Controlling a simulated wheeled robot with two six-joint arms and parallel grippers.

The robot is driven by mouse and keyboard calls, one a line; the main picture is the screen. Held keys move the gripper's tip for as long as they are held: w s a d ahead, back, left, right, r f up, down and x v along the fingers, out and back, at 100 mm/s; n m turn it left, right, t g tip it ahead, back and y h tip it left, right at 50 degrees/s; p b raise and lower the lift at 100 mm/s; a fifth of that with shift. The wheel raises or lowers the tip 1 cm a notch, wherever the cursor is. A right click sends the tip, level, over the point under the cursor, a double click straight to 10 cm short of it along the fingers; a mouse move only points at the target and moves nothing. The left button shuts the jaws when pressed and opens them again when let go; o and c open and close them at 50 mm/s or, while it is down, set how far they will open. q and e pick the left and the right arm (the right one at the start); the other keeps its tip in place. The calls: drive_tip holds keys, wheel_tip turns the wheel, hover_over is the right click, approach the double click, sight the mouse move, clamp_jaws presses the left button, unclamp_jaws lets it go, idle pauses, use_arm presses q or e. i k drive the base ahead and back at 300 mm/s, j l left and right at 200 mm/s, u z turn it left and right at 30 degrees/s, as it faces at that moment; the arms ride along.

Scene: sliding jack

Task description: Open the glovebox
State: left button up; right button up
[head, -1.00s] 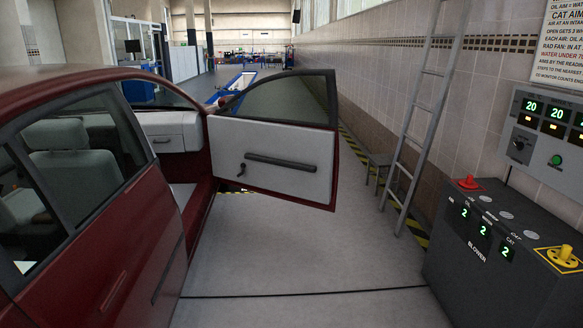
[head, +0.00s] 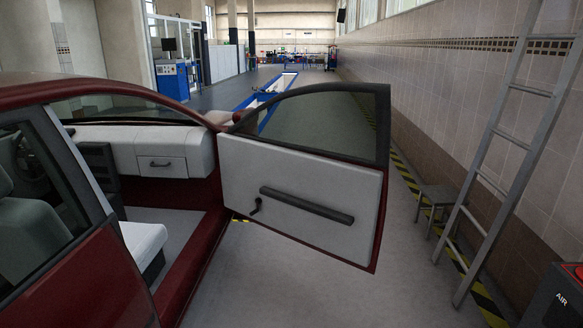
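The glovebox (head: 162,167) is a pale panel with a dark handle (head: 160,164) in the white dashboard of the red car, left of centre in the head view. Its lid looks closed. The car's front door (head: 295,195) stands wide open to the right of it, with a dark armrest bar and a window. Neither of my grippers shows in the head view.
The red sill and a pale seat (head: 143,240) lie in the door opening. A ladder (head: 515,140) leans on the right wall beside a small stool (head: 437,205). A dark console (head: 558,300) is at lower right. Grey floor (head: 330,295) is clear below the door.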

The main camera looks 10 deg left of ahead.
sight(168, 163)
drive_tip(key=i+u, duration=0.2)
drive_tip(key=i, duration=0.25)
drive_tip(key=i+u, duration=0.15)
drive_tip(key=i, duration=0.35)
drive_tip(key=i+l+u, duration=0.2)
drive_tip(key=i, duration=0.25)
drive_tip(key=i+l+u, duration=0.2)
drive_tip(key=i, duration=0.25)
drive_tip(key=i+l+u, duration=0.1)
drive_tip(key=i+u, duration=0.3)
drive_tip(key=i+l+u, duration=0.3)
drive_tip(key=i+u, duration=0.15)
